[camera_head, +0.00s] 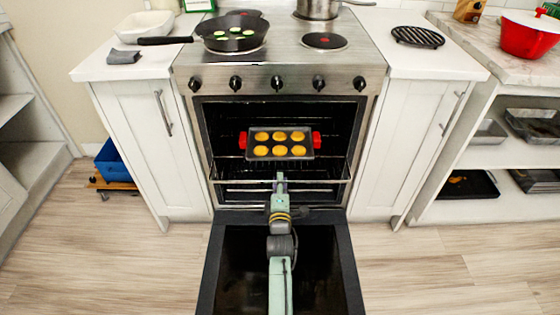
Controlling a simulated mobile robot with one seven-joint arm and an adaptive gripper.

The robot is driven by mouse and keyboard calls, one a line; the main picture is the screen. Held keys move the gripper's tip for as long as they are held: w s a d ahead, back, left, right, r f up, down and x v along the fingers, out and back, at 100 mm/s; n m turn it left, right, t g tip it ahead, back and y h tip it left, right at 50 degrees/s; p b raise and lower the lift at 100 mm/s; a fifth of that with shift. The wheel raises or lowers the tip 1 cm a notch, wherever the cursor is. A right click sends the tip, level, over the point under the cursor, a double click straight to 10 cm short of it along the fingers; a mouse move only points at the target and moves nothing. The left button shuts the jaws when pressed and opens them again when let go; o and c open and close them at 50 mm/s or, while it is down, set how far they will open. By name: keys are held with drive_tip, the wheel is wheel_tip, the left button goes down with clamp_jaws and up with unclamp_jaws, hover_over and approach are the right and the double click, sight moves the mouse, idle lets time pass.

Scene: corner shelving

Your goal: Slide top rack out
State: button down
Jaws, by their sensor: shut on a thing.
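The oven (208,145) stands open in the middle of the view. Its door (228,262) is folded down flat toward me. The top rack (222,176) is a wire rack inside the oven. A muffin tin (280,157) with several yellow muffins and red handles rests on it. My arm reaches over the open door from the front. My gripper (280,182) is at the rack's front edge, just below the tin, and is shut on the rack. The fingertips are small here and partly blend with the rack bars.
A lower rack (237,195) shows beneath the top one. White cabinets stand on both sides. A pan (232,36) with green slices, a pot (318,8) and a red pot (528,35) are on top. The floor beside the door is clear.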

drive_tip(key=s, duration=0.6)
drive_tip(key=shift+s, duration=0.3)
drive_tip(key=c, duration=1.7)
unclamp_jaws()
